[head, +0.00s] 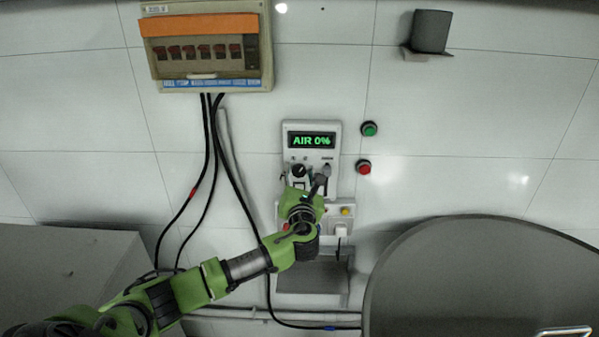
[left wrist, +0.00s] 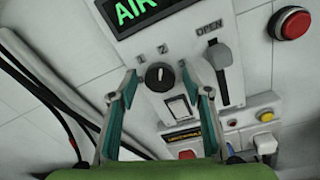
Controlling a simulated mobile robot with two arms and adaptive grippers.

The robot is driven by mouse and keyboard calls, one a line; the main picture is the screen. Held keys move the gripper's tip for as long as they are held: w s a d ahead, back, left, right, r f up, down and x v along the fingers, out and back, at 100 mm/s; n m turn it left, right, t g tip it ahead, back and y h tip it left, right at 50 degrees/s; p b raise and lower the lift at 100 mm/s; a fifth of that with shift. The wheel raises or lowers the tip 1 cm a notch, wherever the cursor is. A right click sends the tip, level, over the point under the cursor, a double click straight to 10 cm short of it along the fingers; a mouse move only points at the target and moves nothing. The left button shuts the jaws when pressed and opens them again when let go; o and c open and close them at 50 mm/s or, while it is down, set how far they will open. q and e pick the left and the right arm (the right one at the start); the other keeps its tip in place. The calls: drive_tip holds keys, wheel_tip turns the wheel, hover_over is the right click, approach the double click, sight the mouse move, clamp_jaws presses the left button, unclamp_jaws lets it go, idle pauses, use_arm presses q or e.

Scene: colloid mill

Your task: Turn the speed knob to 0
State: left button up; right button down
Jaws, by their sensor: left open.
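The speed knob (head: 299,171) is a round black dial on the grey control panel (head: 334,192), below a display (head: 311,140) reading "AIR 0%" in green. In the left wrist view the knob (left wrist: 159,76) has a light pointer mark and the labels 1 and 2 above it. My left gripper (head: 302,186) is in front of the panel, just below the knob in the head view. In the left wrist view its two fingers (left wrist: 158,84) are apart, one on each side of the knob, with nothing held. I cannot tell whether they touch the panel. My right gripper is not seen.
A lever marked OPEN (left wrist: 221,72) is right of the knob, close to the right finger. A rocker switch (left wrist: 179,107) sits below it. Green (head: 369,129) and red (head: 364,167) buttons are on the wall. A breaker box (head: 262,72) with cables hangs upper left. A large grey round vessel (head: 470,280) stands lower right.

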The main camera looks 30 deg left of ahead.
use_arm(q)
drive_tip(key=shift+w, duration=0.1)
drive_tip(key=c, duration=1.1)
